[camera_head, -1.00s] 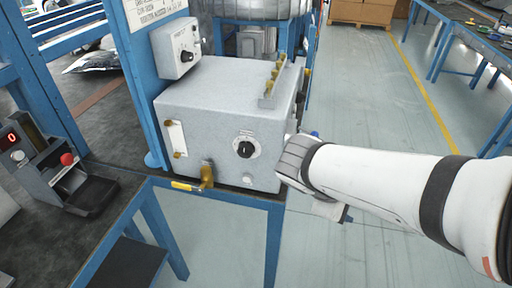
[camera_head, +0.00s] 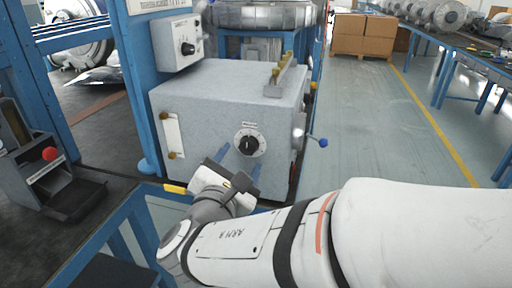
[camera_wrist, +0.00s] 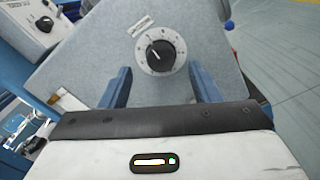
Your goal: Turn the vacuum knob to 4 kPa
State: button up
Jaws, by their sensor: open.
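A grey metal box (camera_head: 215,100) stands on the blue-framed bench. On its front is a black knob (camera_head: 249,145) on a round white dial with a small label above, too small to read surely. In the wrist view the knob (camera_wrist: 160,54) sits upper centre, a light mark on it seeming to point up-left; the dial figures are not legible. My gripper (camera_head: 240,160) is in front of the box. Its blue fingers are spread apart, one to each side of and below the dial in the wrist view (camera_wrist: 160,75). Nothing is between them; the knob is not gripped.
A smaller grey box with another black knob (camera_head: 188,48) hangs on the blue post at upper left. A blue-tipped lever (camera_head: 322,142) sticks out from the box's right side. A yellow-handled valve (camera_head: 175,189) is left of my gripper. A red-buttoned unit (camera_head: 50,154) stands at left.

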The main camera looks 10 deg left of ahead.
aim_at(248, 147)
jog(key=shift+w+d, duration=0.2)
jog(key=shift+w, duration=1.95)
jog(key=c, duration=0.9)
jog(key=shift+d, duration=0.15)
jog(key=shift+c, duration=0.5)
